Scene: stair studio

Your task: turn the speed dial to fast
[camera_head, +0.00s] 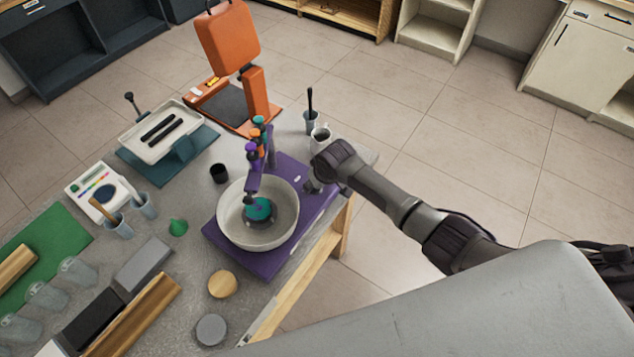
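A purple stirring machine (292,170) stands near the table's right edge, with a white bowl (231,232) on its base and a teal stirring head inside the bowl. My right gripper (312,186) is over the right part of the purple base, just right of the bowl. Its fingers are small and partly hidden by its own wrist, so I cannot tell whether they are open or touching anything. No speed dial shows clearly on the base; one may be hidden behind the gripper. My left gripper is not in view.
A grey mug (320,138) and a cup with a black-handled tool (310,120) stand just behind my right wrist. A wooden disc (222,284) lies in front. An orange machine (229,40) stands behind.

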